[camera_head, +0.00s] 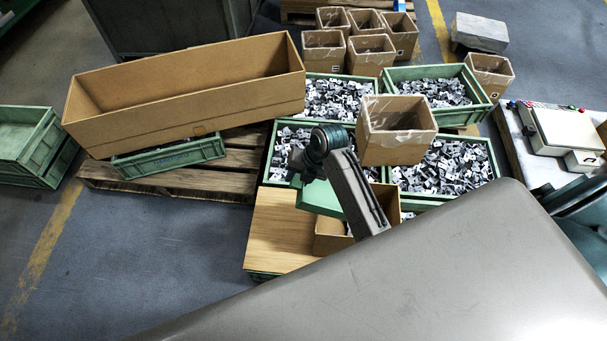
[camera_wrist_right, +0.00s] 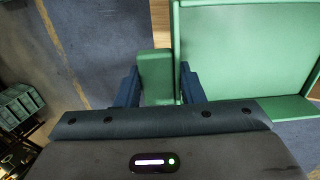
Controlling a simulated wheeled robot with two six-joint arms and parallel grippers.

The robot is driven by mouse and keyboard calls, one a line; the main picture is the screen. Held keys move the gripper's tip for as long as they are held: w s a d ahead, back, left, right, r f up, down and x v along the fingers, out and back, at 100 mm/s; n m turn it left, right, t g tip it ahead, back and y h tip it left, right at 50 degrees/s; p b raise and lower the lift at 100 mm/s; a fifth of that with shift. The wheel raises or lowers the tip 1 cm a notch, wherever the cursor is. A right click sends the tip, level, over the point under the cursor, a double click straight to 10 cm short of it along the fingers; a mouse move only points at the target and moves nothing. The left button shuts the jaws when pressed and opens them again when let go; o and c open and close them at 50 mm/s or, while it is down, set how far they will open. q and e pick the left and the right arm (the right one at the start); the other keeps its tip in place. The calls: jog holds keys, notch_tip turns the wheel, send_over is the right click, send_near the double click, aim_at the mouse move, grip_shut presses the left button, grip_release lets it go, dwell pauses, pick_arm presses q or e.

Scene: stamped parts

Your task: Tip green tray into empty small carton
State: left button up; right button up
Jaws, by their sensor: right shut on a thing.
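A green tray (camera_head: 318,199) is held by my right gripper (camera_head: 311,172), partly hidden behind my arm in the head view. In the right wrist view, the gripper (camera_wrist_right: 158,82) is shut on the rim of this tray (camera_wrist_right: 245,50); the tray's visible inner face is bare green. A small brown carton (camera_head: 330,240) stands just below and beside the held tray, mostly hidden by my arm and body. A few grey parts show in it. My left gripper is not in view.
Several green trays (camera_head: 483,85) full of grey stamped parts stand behind. A lined carton (camera_head: 397,150) sits on them at right. More small cartons (camera_head: 323,60) stand at the back. A long carton (camera_head: 190,110) and a pallet (camera_head: 165,182) are at left. A wooden board (camera_head: 275,225) lies in front.

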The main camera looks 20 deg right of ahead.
jog(key=w+a+f+g+h, duration=0.1)
jog(key=a+f+g+h, duration=0.1)
jog(key=f, duration=0.7)
jog(key=shift+w+a+g+h+b, duration=0.35)
jog(key=shift+a+h, duration=0.2)
jog(key=shift+h, duration=0.65)
notch_tip(320, 180, up, 5)
jog(key=p, duration=0.6)
jog(key=shift+p, duration=0.35)
